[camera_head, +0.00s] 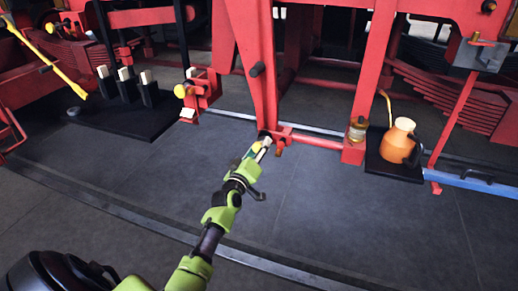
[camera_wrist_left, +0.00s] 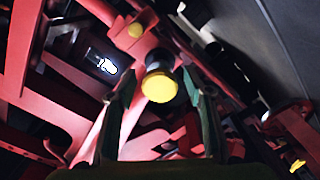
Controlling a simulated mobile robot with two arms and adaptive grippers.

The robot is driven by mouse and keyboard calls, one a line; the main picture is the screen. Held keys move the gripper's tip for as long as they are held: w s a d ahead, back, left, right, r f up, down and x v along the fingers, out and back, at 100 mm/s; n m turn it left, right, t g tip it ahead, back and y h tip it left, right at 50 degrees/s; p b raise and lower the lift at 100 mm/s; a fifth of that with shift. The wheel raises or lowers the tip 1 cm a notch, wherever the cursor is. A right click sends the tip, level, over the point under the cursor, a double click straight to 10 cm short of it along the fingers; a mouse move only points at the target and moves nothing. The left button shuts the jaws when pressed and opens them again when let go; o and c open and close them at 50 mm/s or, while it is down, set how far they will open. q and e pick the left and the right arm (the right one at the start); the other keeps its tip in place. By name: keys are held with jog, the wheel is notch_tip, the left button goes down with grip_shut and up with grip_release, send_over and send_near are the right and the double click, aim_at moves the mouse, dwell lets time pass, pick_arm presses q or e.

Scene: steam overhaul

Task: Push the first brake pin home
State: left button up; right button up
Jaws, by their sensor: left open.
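My left gripper (camera_head: 260,148) reaches low to the foot of a red hanging frame and its crossbar. In the left wrist view its fingers (camera_wrist_left: 162,100) are open, one on each side of a pin with a round yellow head (camera_wrist_left: 160,86) and a dark shank. The head faces the camera, and the pin points into the red brake gear (camera_wrist_left: 130,65). I cannot tell whether the fingers touch it or how deep the pin sits. My right gripper is not in view.
A black rack (camera_head: 130,112) with upright pale-topped pieces stands at left. A yellow-ended piece (camera_head: 181,90) sits on a red bracket beside it. An orange oil can (camera_head: 397,141) stands on a dark mat at right, near a blue bar (camera_head: 485,186). The front floor is clear.

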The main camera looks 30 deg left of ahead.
pick_arm(q)
jog(key=shift+w, duration=0.15)
grip_shut()
jog(key=shift+b+x, duration=0.55)
jog(key=shift+x, duration=0.6)
jog(key=shift+r, duration=0.2)
grip_release()
jog(key=shift+w+f, duration=0.15)
jog(key=shift+f, duration=0.05)
